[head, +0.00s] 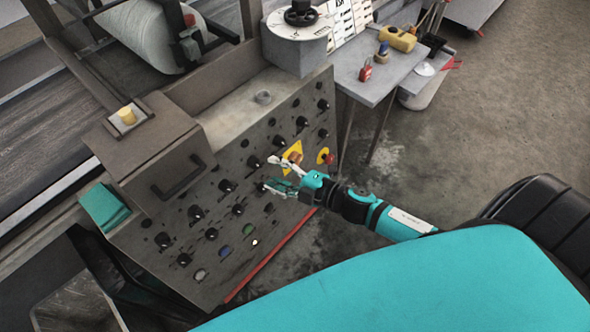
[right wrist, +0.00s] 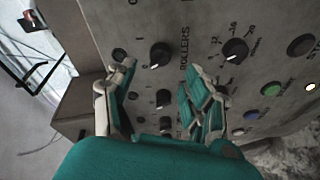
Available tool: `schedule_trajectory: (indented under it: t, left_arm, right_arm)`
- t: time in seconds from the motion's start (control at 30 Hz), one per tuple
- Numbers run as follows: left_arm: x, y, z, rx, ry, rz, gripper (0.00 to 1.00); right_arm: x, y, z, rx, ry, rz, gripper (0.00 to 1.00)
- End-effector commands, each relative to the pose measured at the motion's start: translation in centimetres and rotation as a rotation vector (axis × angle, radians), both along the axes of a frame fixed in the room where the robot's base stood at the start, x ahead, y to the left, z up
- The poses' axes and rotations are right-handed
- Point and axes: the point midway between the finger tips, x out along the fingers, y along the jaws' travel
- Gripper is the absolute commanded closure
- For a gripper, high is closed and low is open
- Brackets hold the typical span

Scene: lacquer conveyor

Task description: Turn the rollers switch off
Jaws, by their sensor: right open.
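The rollers switch (right wrist: 160,55) is a black rotary knob on the grey control panel, beside the printed word ROLLERS in the right wrist view. A pale mark shows on its lower left edge. My right gripper (right wrist: 158,72) is open, its two teal fingers apart with the knob lying between and just beyond the tips in that view. Contact cannot be told. In the head view my right gripper (head: 267,172) reaches the panel (head: 225,275) from the right, at the middle of several black knobs. Which of them is the rollers switch is unclear there. My left gripper is not in view.
A numbered knob (right wrist: 235,50) sits right of the rollers label, with other knobs close by. A yellow-backed emergency button (head: 293,155) is near my right gripper. A side table (head: 375,75) with tools stands behind.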

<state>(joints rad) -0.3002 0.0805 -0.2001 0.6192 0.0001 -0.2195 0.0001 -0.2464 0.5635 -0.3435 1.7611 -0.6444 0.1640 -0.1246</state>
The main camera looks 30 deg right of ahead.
Motion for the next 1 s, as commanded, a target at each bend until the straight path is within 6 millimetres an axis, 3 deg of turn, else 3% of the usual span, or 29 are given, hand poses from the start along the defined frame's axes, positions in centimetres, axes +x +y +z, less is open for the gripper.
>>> schedule_trajectory:
  t: [0.2, 0.37, 1.0]
  left_arm:
    - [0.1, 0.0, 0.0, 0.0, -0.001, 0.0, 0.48]
    - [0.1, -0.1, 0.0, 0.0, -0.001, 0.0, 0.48]
    - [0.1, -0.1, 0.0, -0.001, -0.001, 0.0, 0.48]
  right_arm:
    - [-3.7, -2.2, 0.6, -0.001, 0.002, 0.001, 0.48]
    - [-5.1, -3.1, 0.9, -0.001, 0.0, 0.001, 0.48]
    - [-5.6, -3.4, 1.1, -0.001, -0.001, 0.001, 0.48]
